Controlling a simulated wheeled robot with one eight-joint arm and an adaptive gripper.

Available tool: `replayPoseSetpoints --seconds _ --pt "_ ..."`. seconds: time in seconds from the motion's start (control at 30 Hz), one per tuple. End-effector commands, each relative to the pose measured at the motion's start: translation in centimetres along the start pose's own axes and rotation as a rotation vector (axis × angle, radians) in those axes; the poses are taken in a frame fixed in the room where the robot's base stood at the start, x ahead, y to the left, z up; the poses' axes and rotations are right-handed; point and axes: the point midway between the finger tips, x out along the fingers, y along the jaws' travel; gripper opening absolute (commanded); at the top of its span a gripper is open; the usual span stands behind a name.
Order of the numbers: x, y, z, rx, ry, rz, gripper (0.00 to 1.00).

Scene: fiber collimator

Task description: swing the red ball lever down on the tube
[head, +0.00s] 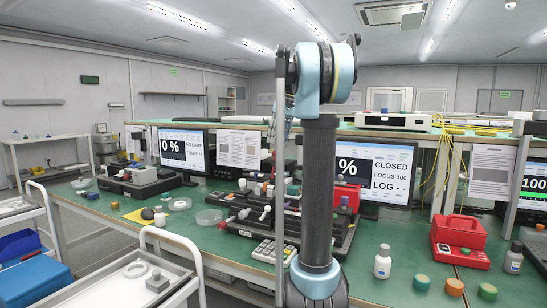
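A dark bench apparatus (252,222) with several knobs and small cylinders stands on the green bench, left of and partly behind my arm. A small red spot (223,225) at its left end may be the red ball of the lever; it is too small to be sure. I cannot tell the lever's angle or which part is the tube. My arm rises in front of the bench and hides the middle of the apparatus. My gripper's fingers cannot be made out.
Screens behind the bench include one reading CLOSED (391,171). A keypad (273,252) lies in front of the apparatus. At right are a red box (460,238), white bottle (382,262) and small round blocks. A white cart (128,285) stands at front left.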

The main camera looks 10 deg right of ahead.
Motion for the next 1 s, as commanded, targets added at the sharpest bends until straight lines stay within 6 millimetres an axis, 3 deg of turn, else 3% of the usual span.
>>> replayPoseSetpoints --seconds 0.2,0.4,0.83,1.0 --pt "3.7 0.0 0.0 -0.001 0.000 0.000 0.39" --pt "5.8 0.0 0.0 -0.001 0.000 0.000 0.39" --pt "6.6 0.0 0.0 0.000 0.000 0.000 0.39" --pt "6.6 -0.1 0.0 -0.001 0.000 0.000 0.01"
